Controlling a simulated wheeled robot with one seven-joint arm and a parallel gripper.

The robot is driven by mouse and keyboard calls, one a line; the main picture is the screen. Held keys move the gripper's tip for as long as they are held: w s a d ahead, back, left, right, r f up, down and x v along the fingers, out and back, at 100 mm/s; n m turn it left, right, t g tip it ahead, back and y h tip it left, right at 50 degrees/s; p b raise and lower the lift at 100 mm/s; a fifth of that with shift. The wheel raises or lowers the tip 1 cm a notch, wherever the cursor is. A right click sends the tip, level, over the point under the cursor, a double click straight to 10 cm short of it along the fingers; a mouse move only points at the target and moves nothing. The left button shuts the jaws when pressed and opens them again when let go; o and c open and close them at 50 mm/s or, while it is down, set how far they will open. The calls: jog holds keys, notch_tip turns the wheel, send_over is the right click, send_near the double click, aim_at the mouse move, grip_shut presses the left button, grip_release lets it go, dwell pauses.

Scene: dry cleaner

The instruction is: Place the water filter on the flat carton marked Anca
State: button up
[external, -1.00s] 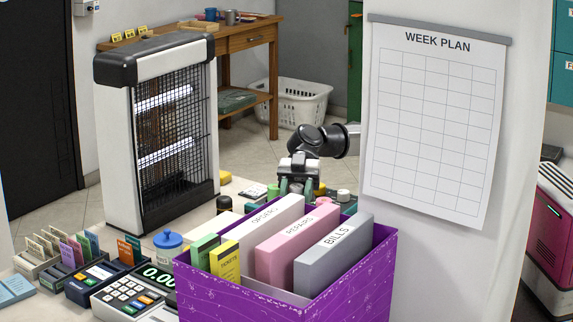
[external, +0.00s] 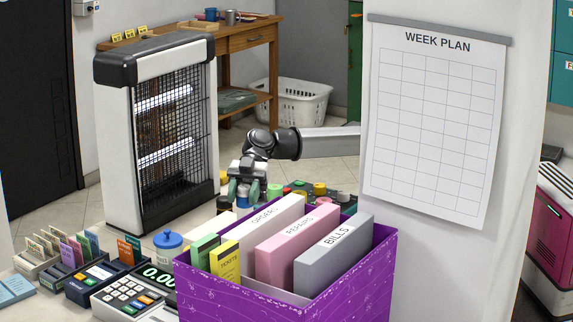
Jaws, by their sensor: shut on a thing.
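My gripper (external: 243,198) points down over the counter, between the white heater and the purple box. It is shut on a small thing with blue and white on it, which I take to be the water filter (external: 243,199). The fingers and the box in front hide much of it, and I cannot tell whether it touches the counter. I cannot make out a flat carton marked Anca in this view; the counter behind the purple box is partly hidden.
A purple box (external: 345,285) with upright files fills the front. The tall heater (external: 118,150) stands left. Several small coloured items, including a green one (external: 275,190), crowd the counter right of my gripper. A blue-lidded jar (external: 168,240) and a calculator (external: 125,300) stand at front left.

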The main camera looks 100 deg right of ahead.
aim_at(242, 211)
jog(key=shift+w+d+f, duration=0.1)
jog(key=shift+f, duration=1.95)
jog(key=shift+f, duration=0.1)
jog(key=o, duration=1)
jog(key=shift+c, duration=0.2)
jog(key=shift+v, duration=3.8)
